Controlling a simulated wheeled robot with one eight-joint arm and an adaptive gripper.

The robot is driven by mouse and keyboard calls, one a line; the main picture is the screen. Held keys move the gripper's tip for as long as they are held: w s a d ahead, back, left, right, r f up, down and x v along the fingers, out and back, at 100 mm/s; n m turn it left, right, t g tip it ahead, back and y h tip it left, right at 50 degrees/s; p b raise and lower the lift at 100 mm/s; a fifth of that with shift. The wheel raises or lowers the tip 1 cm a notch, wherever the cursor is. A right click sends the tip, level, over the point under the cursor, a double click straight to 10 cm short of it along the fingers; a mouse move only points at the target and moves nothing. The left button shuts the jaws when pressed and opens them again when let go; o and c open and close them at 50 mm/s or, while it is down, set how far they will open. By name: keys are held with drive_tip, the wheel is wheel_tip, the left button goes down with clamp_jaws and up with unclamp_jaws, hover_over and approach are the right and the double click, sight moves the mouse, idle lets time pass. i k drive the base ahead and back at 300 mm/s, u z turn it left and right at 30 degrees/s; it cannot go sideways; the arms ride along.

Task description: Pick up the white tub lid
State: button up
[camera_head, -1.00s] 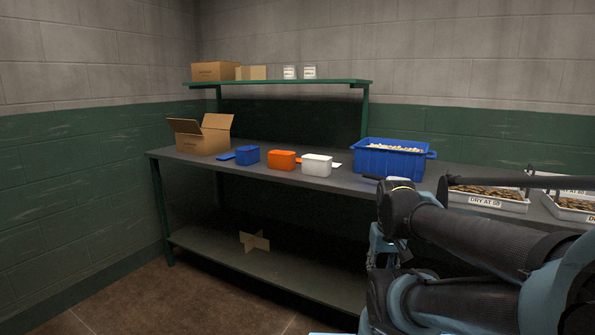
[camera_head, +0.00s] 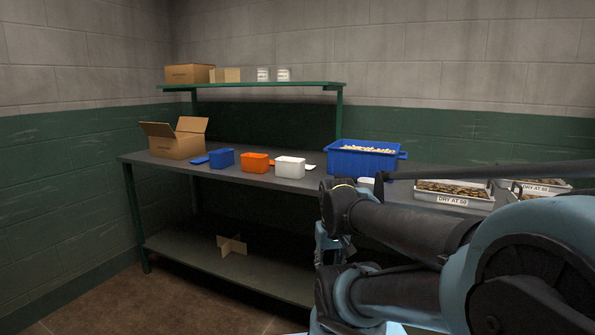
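A flat white piece (camera_head: 310,167), which looks like the white tub lid, lies on the grey bench. It is just right of and behind the white tub (camera_head: 290,168), which hides part of it. The orange tub (camera_head: 255,162) and blue tub (camera_head: 222,158) stand to the left in the same row. A blue lid (camera_head: 199,161) lies left of the blue tub. My arm fills the lower right of the view. I cannot make out my gripper's fingers, and nothing of mine touches the lid.
A blue crate (camera_head: 365,172) of pale pieces stands right of the tubs. Labelled trays (camera_head: 452,200) are further right, partly behind my arm. An open carton (camera_head: 177,146) is at the left. A green shelf (camera_head: 265,86) runs above the bench.

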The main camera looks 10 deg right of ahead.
sight(285, 166)
drive_tip(key=i, duration=0.95)
drive_tip(key=u, duration=2.8)
drive_tip(key=i, duration=1.5)
drive_tip(key=z, duration=0.05)
